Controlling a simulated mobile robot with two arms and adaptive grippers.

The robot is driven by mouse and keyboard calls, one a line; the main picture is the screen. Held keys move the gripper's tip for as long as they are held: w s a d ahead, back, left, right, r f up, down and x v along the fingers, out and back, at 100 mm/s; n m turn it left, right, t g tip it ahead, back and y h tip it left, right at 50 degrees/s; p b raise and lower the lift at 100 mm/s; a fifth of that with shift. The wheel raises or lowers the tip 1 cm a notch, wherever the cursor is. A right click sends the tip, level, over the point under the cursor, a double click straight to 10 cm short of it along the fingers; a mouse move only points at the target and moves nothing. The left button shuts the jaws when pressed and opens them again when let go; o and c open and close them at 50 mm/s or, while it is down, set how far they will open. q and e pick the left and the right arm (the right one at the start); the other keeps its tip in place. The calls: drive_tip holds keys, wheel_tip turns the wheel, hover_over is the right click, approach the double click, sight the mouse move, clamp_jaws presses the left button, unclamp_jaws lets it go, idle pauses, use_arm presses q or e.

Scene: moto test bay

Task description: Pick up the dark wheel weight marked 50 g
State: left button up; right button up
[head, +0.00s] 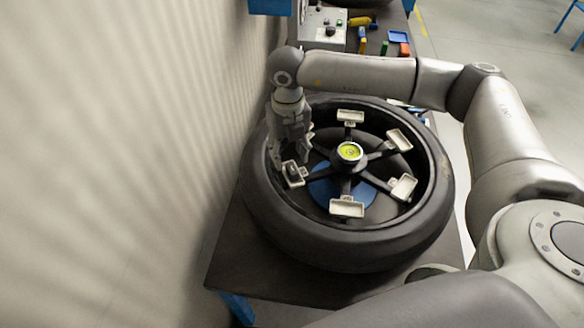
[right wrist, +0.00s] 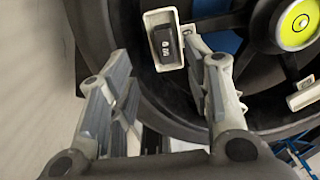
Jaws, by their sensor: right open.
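The dark wheel weight (right wrist: 165,43) lies in a small pale tray (right wrist: 149,16) at the end of a dark spoke. It has a light sideways marking that I cannot read with certainty. In the head view the tray (head: 292,183) sits at the left of the wheel. My right gripper (head: 290,158) points down just above this tray. In the right wrist view its two fingers (right wrist: 158,58) are apart, with the weight just beyond and between the tips. Nothing is held. My left gripper is not in view.
Several other pale trays, such as the front one (head: 346,208), surround a yellow-green hub (head: 350,151) inside the black tyre (head: 310,243). The tyre lies on a dark table (head: 260,284). A pale wall (head: 110,150) stands close on the left. A control box (head: 322,30) and coloured items are behind.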

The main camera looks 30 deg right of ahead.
sight(292, 168)
drive_tip(key=shift+d+f+p, duration=0.1)
drive_tip(key=shift+f+p, duration=0.2)
drive_tip(key=shift+f, duration=0.05)
drive_tip(key=f, duration=0.1)
drive_tip(key=f+p, duration=0.1)
drive_tip(key=f, duration=0.1)
drive_tip(key=f+p, duration=0.1)
drive_tip(key=shift+d+f, duration=0.15)
drive_tip(key=shift+d, duration=0.15)
drive_tip(key=shift+f, duration=0.2)
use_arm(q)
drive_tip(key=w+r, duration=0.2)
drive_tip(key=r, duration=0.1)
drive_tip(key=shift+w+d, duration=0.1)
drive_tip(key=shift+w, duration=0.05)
use_arm(e)
drive_tip(key=shift+f, duration=0.1)
drive_tip(key=shift+c, duration=0.9)
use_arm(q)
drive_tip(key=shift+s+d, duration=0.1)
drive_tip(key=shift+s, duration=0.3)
use_arm(e)
clamp_jaws()
